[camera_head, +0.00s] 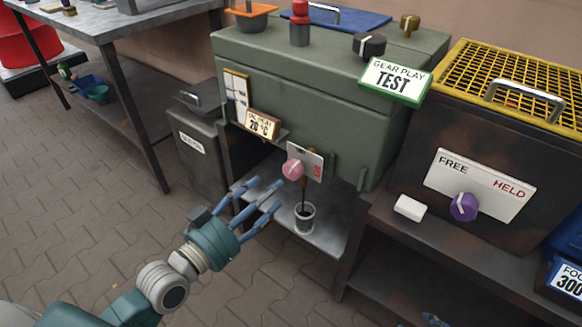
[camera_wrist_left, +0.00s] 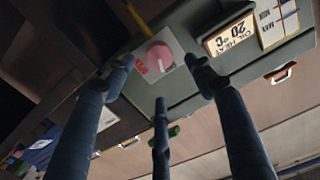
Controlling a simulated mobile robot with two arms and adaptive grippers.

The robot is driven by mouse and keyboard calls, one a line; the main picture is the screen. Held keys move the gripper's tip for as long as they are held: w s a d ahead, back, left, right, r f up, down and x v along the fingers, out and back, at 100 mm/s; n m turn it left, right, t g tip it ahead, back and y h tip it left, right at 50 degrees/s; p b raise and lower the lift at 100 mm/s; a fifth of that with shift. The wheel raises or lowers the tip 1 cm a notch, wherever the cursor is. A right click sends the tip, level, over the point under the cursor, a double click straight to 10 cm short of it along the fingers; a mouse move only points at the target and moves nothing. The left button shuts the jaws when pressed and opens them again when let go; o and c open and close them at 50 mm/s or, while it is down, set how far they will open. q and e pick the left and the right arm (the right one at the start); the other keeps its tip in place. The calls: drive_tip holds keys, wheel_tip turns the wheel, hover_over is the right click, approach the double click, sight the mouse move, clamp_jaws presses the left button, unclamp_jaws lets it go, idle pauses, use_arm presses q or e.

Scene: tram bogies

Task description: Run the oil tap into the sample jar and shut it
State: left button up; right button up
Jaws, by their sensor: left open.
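The oil tap's pink knob (camera_head: 293,169) sits on a white plate with a red mark (camera_head: 312,164) on the green tank's front. A dark thin line, a stream or a spout, runs down below it into the sample jar (camera_head: 304,217), a small pale cup with dark content on the shelf. How full it is, I cannot tell. My left gripper (camera_head: 266,199) is open and empty, left of the jar and below the knob. In the left wrist view the knob (camera_wrist_left: 159,54) shows beyond the spread fingers (camera_wrist_left: 160,85), apart from them. A bit of my right gripper (camera_head: 433,320) shows at the bottom edge.
The green tank (camera_head: 300,90) stands over the metal shelf (camera_head: 325,237). An oil heat sign (camera_head: 262,124) juts out left of the knob. A dark cabinet with a purple knob (camera_head: 464,207) and a white block (camera_head: 410,208) stands right. Floor is free at lower left.

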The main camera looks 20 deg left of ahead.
sight(289, 173)
use_arm(q)
drive_tip(key=b+x, duration=0.1)
drive_tip(key=x, duration=0.7)
drive_tip(key=shift+w+d, duration=0.15)
drive_tip(key=shift+w, duration=0.1)
drive_tip(key=shift+w+d, duration=0.15)
drive_tip(key=shift+w, duration=0.25)
use_arm(e)
drive_tip(key=w+a+r+t, duration=0.2)
drive_tip(key=w+r+t, duration=0.1)
drive_tip(key=w+r, duration=0.1)
drive_tip(key=shift+w+r+y, duration=0.15)
drive_tip(key=shift+w+y, duration=0.25)
drive_tip(key=shift+w, duration=0.4)
use_arm(q)
drive_tip(key=c, duration=1.1)
